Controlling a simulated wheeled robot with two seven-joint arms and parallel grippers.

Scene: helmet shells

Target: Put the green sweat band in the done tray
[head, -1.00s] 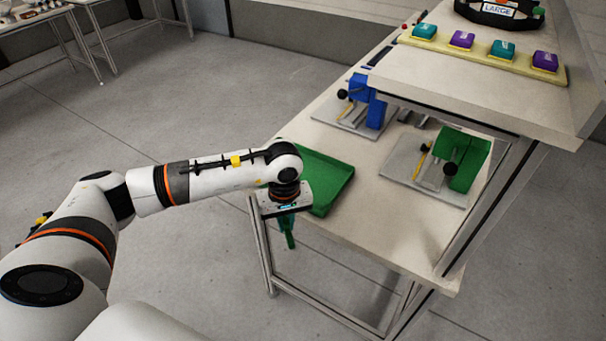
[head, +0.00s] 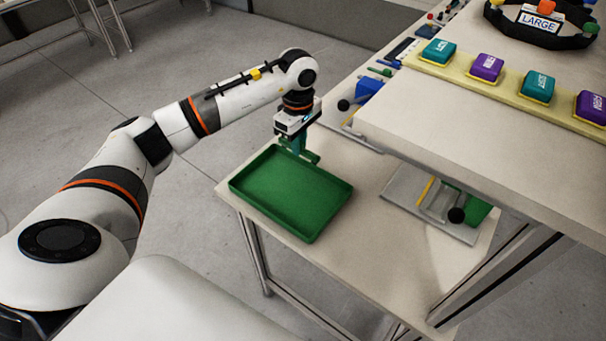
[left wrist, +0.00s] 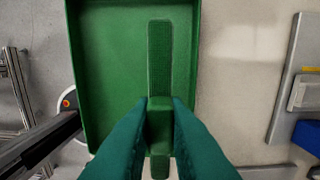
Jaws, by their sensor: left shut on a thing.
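The done tray (head: 262,205) is a shallow green tray on the lower tabletop; it also shows in the left wrist view (left wrist: 105,70). The green sweat band (left wrist: 160,55) is a long, narrow, textured strip. My left gripper (left wrist: 160,112) is shut on the band, with a finger on each side. In the left wrist view the band lies in line with the tray floor, nearer its right wall, and its near end passes the tray's near wall. In the head view my left gripper (head: 300,157) is at the tray's far edge. The height of the band above the tray is unclear. My right gripper is out of view.
A raised shelf (head: 480,110) on the right carries teal and purple boxes (head: 487,67) and a black headband (head: 545,35) marked LARGE. A grey fixture plate (head: 425,205) with a green block stands right of the tray. Bare tabletop lies between them.

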